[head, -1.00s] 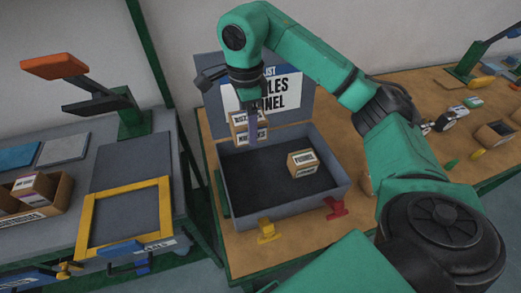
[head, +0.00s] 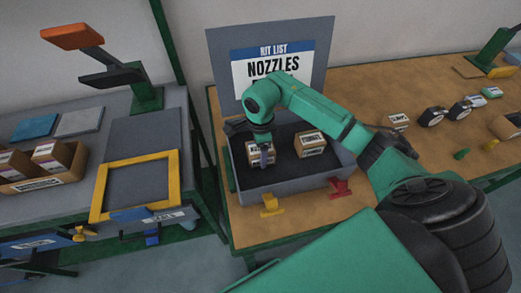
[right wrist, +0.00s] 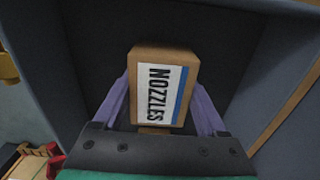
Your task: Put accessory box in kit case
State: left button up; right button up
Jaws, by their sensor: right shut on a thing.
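The kit case (head: 283,185) is a grey open case on the right table, its lid upright at the back with a "KIT LIST" sheet (head: 265,70). My right gripper (head: 263,157) is down inside the left part of the case, shut on a small brown box labelled NOZZLES (right wrist: 165,90). In the right wrist view its purple fingers (right wrist: 162,108) flank the box, over the dark case floor. I cannot tell whether the box touches the floor. Another brown box (head: 310,144) sits in the case to the right. My left gripper is not in view.
A yellow clip (head: 269,204) and a red clip (head: 341,188) are at the case's front edge. More small items, including a labelled box (head: 397,122) and a round dark device (head: 432,117), lie to the right. A yellow frame (head: 136,187) lies on the left table.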

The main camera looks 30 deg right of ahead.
jog(key=shift+w+f, duration=0.1)
jog(key=shift+f, duration=0.1)
jog(key=shift+f+b, duration=0.2)
jog(key=shift+b, duration=0.1)
jog(key=o, duration=1.5)
jog(key=shift+r, duration=0.1)
jog(key=shift+r, duration=0.1)
jog(key=shift+r, duration=0.2)
notch_tip(320, 180, up, 12)
jog(key=shift+f+b, duration=0.1)
jog(key=shift+b, duration=0.9)
jog(key=shift+f, duration=0.1)
